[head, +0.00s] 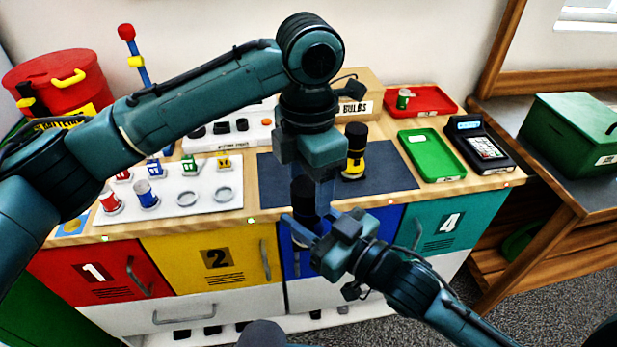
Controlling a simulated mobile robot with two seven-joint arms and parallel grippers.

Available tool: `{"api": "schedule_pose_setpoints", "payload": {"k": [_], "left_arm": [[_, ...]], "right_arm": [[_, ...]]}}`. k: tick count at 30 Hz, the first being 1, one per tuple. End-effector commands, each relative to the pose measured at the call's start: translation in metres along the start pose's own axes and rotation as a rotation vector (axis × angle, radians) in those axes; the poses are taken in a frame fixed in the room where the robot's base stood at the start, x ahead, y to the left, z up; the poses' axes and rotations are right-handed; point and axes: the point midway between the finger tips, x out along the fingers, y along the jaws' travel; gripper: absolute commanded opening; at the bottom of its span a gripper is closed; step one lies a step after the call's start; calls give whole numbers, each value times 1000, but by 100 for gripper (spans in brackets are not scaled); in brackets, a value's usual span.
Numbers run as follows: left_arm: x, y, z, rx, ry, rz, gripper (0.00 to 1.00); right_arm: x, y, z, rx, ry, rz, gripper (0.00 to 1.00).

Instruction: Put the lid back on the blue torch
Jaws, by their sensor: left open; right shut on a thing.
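A dark cylindrical piece (303,194), black in its upper part, stands upright in front of the counter edge, between my two grippers. My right gripper (301,230) comes in from the lower right and is shut on the lower part of this piece; its fingers hide much of that part. I cannot tell whether this is the blue torch's body or its lid, as no clear blue casing shows. My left gripper (312,184) points down from above, open, with its fingers around or beside the top of the dark piece. I cannot tell whether they touch it.
A yellow-and-black torch (355,152) stands on the dark mat (394,178) just behind. A white rack (222,208) with small red and blue items is left. Green (430,152) and red (432,99) trays and a card terminal (479,145) are right.

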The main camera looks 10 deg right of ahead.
Motion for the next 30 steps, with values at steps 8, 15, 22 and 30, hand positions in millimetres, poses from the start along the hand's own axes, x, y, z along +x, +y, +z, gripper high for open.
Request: {"api": "schedule_pose_setpoints", "payload": {"k": [8, 15, 22, 30], "left_arm": [[-4, 0, 0, -1, 0, 0, 65], [-33, 0, 0, -2, -1, 1, 65], [-45, 0, 0, -1, 2, -1, 65], [-45, 0, 0, -30, 1, -1, 61]], "right_arm": [[0, 0, -2, -1, 6, 0, 0], [0, 0, -2, -1, 6, 0, 0], [0, 0, -2, -1, 6, 0, 0], [0, 0, -2, -1, 6, 0, 0]]}}
